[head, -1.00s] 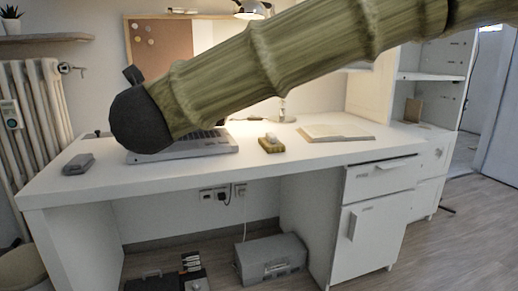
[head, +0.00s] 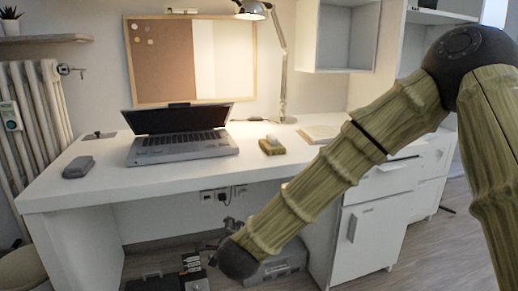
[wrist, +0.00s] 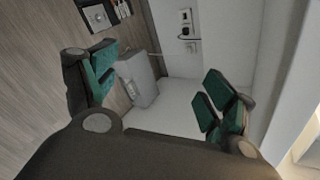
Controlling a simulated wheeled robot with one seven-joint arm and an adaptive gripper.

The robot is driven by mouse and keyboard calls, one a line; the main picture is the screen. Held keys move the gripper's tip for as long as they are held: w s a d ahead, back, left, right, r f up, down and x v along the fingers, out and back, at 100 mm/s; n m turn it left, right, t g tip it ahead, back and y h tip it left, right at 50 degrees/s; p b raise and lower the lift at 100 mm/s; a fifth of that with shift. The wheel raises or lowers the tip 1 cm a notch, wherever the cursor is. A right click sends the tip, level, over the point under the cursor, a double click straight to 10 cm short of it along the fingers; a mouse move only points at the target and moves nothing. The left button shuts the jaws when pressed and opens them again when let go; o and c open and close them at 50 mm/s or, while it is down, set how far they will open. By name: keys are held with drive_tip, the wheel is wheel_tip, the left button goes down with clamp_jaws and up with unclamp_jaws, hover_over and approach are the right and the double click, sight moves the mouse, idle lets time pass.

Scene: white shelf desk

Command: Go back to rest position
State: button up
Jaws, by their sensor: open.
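My gripper (wrist: 162,88) is open and empty in the wrist view, its two green-padded fingers spread wide apart. Between and beyond the fingers the wrist view shows the grey box (wrist: 138,78) on the floor and a pale wall. In the head view my bamboo-textured arm slants from the upper right down to the lower middle, in front of the desk. Its dark end joint is below the desktop level, and the gripper's fingers are mostly hidden there.
A lamp (head: 283,70) stands behind. The grey box (head: 285,262) and smaller items lie on the floor.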

drive_tip(key=s+d+f+n+g+h, duration=0.1)
drive_tip(key=s+d+f+n+g, duration=0.15)
drive_tip(key=s+d+f, duration=0.45)
drive_tip(key=s+d+f+n+g+p, duration=0.1)
drive_tip(key=s+d+f+n, duration=0.25)
drive_tip(key=f, duration=0.75)
drive_tip(key=s+d+f+n+g+h, duration=0.15)
drive_tip(key=s+d+f+n, duration=0.3)
drive_tip(key=f, duration=0.45)
drive_tip(key=s+d+f+n+g+p, duration=0.1)
drive_tip(key=s+d+f+n+g, duration=0.3)
drive_tip(key=s+d, duration=0.7)
drive_tip(key=s+d+f+n+g+p, duration=0.15)
drive_tip(key=s+d+f+n, duration=0.5)
drive_tip(key=s, duration=0.75)
wheel_tip(320, 180, up, 37)
drive_tip(key=p, duration=3.6)
drive_tip(key=shift+w+a+m+h+p, duration=0.15)
drive_tip(key=shift+a+m+h+p, duration=0.15)
drive_tip(key=shift+h+p, duration=0.15)
drive_tip(key=shift+g, duration=0.25)
